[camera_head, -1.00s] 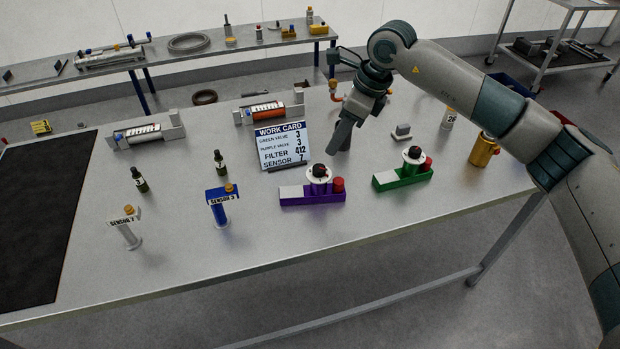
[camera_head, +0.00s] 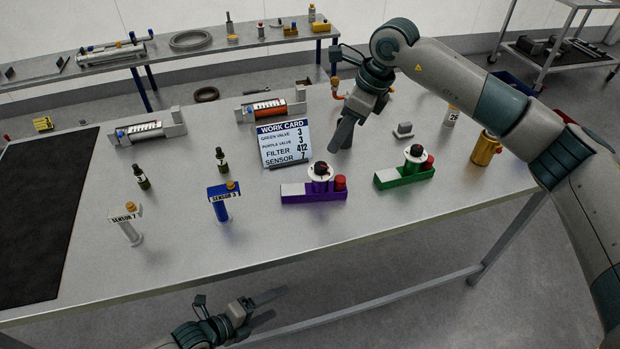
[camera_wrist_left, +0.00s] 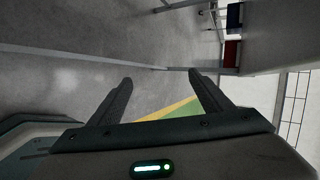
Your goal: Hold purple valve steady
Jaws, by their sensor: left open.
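The purple valve (camera_head: 313,191) sits on the table, a purple block with a white-and-black dial on top and a red cap at its right end. My left gripper (camera_head: 270,304) is low at the bottom of the head view, in front of the table's front edge and well apart from the valve. In the left wrist view its fingers (camera_wrist_left: 160,78) are spread and empty, with floor beyond them. My right gripper (camera_head: 345,135) points down behind the purple valve, between the work card (camera_head: 284,144) and the green valve (camera_head: 404,169); its finger gap cannot be made out.
Two sensor stands (camera_head: 221,205) and two small dark bottles (camera_head: 222,160) stand left of the valve. A gold canister (camera_head: 486,149) stands at the right. A dark mat (camera_head: 45,215) covers the table's left end. The table front before the purple valve is clear.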

